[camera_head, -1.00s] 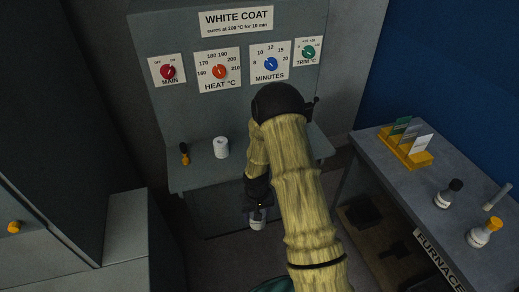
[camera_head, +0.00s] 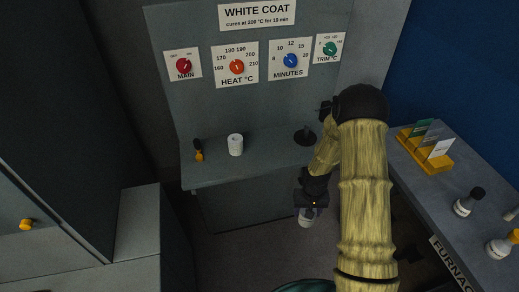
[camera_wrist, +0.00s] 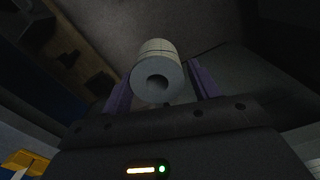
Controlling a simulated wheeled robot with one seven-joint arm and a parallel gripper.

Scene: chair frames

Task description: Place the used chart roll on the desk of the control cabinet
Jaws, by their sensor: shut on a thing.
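The control cabinet (camera_head: 268,95) stands ahead with its sloped dial panel. Its desk (camera_head: 265,163) is the ledge below the dials. A white roll (camera_head: 235,145) stands upright on the desk, left of its middle. My gripper (camera_head: 307,207) is in front of and below the desk's edge, right of its middle. It is shut on a chart roll (camera_head: 305,219), which hangs below the fingers, apart from the desk. In the wrist view the held chart roll (camera_wrist: 157,75) shows its hollow end and a dark line around it, between purple fingers.
On the desk are a small orange and black tool (camera_head: 198,150) at the left and a dark spindle on a round base (camera_head: 305,136) at the right. The desk between the white roll and the spindle is clear. A side table (camera_head: 440,190) with a yellow card rack and bottles stands at right.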

